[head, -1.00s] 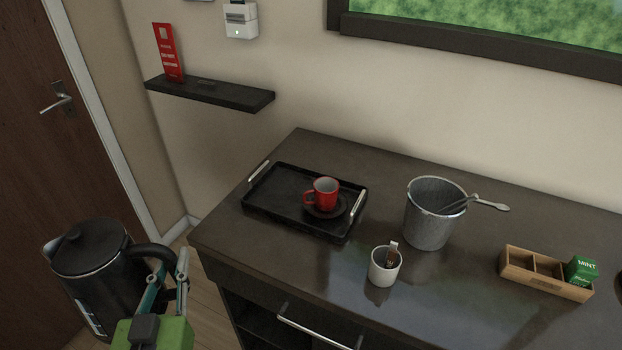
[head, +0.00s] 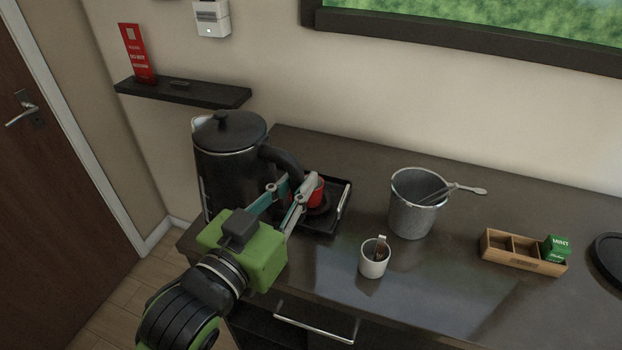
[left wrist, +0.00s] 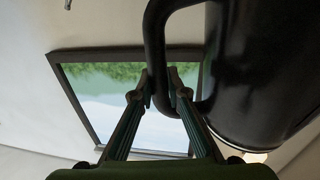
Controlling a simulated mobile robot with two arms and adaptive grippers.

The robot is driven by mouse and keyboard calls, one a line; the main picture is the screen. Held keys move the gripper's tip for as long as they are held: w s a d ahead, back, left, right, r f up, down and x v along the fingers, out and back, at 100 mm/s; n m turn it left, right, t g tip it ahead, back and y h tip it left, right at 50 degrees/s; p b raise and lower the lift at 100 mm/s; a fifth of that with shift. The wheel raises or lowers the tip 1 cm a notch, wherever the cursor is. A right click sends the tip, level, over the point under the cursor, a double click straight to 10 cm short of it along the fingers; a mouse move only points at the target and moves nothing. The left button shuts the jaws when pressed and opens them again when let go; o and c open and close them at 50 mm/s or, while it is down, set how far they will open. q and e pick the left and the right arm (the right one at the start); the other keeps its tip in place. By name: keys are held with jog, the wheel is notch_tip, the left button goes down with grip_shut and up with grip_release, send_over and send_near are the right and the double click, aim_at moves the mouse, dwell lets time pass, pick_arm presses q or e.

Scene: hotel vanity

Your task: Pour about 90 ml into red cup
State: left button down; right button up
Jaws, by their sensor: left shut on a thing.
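A black kettle (head: 228,160) is held upright by my left gripper (head: 291,190), which is shut on its handle. In the left wrist view the handle (left wrist: 155,50) lies between the fingertips (left wrist: 161,92), with the kettle body (left wrist: 262,75) at the right. The kettle appears in front of the left part of the black tray (head: 343,207) and hides much of it. The red cup (head: 315,192) is on the tray, partly hidden behind the gripper and kettle handle. Its dark saucer (head: 322,209) shows only in part. My right gripper is not in view.
A metal bucket (head: 412,215) with tongs (head: 455,190), a white cup (head: 373,260) with something standing in it, and a wooden box (head: 512,252) with a green mint packet (head: 556,248) stand on the dark counter. A wall shelf (head: 180,93) is behind the kettle.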

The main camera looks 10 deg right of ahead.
pick_arm(q)
jog(key=s+d+m+g+h+p, duration=0.2)
jog(key=s+d+m+g+h, duration=0.3)
jog(key=d, duration=1)
jog(key=shift+s+r+m+g, duration=0.3)
jog(key=shift+s+m+g, duration=0.3)
jog(key=shift+s+g, duration=1.45)
jog(key=shift+s+t, duration=0.35)
